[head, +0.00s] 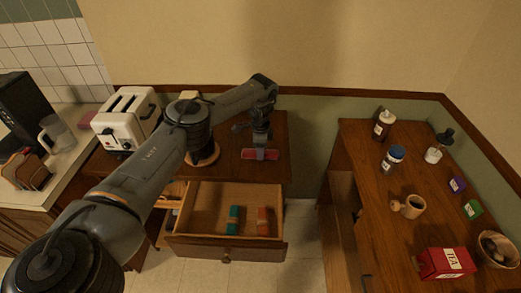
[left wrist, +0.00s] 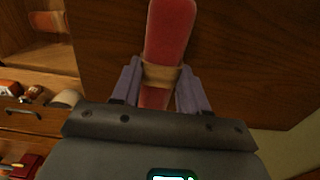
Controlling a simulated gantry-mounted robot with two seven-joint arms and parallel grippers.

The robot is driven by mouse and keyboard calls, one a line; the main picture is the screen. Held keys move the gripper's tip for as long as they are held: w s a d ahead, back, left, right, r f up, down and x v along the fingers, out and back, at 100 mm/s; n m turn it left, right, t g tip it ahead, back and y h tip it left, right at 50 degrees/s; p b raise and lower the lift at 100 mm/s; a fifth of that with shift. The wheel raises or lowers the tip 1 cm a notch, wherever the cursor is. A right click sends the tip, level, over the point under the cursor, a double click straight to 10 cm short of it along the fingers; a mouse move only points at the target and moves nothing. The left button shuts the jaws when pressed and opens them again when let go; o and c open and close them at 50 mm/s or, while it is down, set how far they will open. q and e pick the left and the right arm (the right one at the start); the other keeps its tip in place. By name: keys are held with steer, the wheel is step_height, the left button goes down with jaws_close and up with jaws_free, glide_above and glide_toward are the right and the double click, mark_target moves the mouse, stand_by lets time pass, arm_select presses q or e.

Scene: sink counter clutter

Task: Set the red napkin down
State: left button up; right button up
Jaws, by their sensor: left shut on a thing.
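The red napkin (head: 260,154) is a rolled red cloth with a tan band around its middle. It is at the right end of the wooden cabinet top (head: 225,165). My left gripper (head: 261,143) points down and is shut on it. In the left wrist view the napkin (left wrist: 168,35) lies between the two fingers (left wrist: 160,82), which are at the band. I cannot tell whether the napkin touches the cabinet top or is just above it. My right gripper is out of view.
An open drawer (head: 228,254) below holds a green roll (head: 234,219) and an orange-red roll (head: 263,221). A white toaster (head: 127,121) stands at the left. The right desk holds bottles, a mortar (head: 408,207), a red tea box (head: 446,263) and a bowl (head: 497,249).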

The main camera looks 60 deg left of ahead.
arm_select(q)
steer(key=shift+f, duration=0.15)
steer(key=o, duration=1.1)
steer(key=shift+c, duration=0.2)
